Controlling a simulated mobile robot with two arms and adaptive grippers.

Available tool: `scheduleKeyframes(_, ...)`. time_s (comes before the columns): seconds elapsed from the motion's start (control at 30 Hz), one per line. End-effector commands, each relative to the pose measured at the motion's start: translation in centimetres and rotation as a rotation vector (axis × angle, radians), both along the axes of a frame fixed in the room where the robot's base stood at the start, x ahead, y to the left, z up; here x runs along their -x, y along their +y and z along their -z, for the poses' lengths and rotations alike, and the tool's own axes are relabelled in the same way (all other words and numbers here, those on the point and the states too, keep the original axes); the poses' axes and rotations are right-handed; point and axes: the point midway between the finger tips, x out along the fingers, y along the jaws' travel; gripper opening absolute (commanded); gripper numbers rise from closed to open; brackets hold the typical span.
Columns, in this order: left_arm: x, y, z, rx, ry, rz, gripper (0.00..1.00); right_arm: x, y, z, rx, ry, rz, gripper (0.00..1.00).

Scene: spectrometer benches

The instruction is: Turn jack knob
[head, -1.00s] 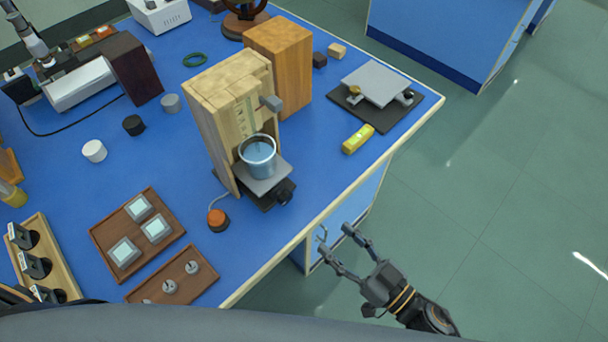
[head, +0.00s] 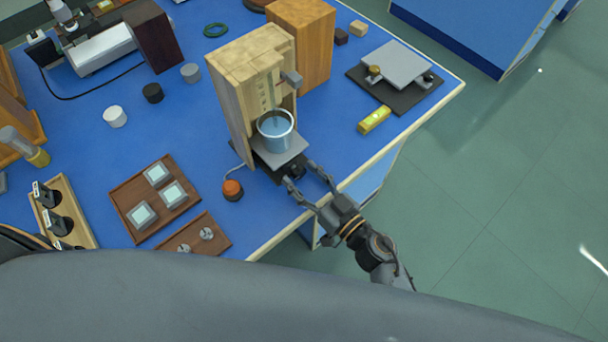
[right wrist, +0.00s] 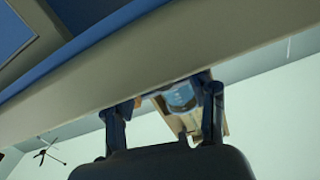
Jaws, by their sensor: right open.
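A small jack with a grey top plate (head: 284,148) stands at the front of a wooden stand (head: 237,100). A metal beaker of bluish liquid (head: 276,133) sits on or just above the plate; it also shows in the right wrist view (right wrist: 180,97). The jack's dark knob (head: 294,169) faces the table's front edge, partly hidden by my fingers. My right gripper (head: 302,173) is open, its fingertips on either side of the knob or just short of it; I cannot tell whether they touch. In the right wrist view the fingers (right wrist: 163,112) are apart. My left gripper is not in view.
The table's front edge (head: 345,186) runs close under my right gripper. An orange button (head: 232,187) with a cable stands left of the jack. Brown trays (head: 193,206) lie front left.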

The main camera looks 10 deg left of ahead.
Motion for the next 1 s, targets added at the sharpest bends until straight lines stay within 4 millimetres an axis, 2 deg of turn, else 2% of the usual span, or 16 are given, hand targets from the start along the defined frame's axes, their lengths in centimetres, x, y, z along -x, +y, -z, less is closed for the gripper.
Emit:
scheduleKeyframes(0.27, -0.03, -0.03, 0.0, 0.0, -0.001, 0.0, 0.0, -0.05, 0.08, 0.05, 0.001, 0.001, 0.0, 0.54)
scheduleKeyframes(0.5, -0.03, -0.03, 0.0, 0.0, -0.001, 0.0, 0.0, -0.05, 0.05, 0.04, 0.001, 0.001, 0.0, 0.05)
scheduleKeyframes(0.53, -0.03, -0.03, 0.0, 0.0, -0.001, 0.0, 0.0, -0.05, 0.05, 0.04, 0.001, 0.001, 0.0, 0.01)
scheduleKeyframes(1.0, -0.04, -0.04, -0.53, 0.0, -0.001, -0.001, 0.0, -0.07, -0.01, -0.01, 0.081, -0.099, 0.0, 0.01)
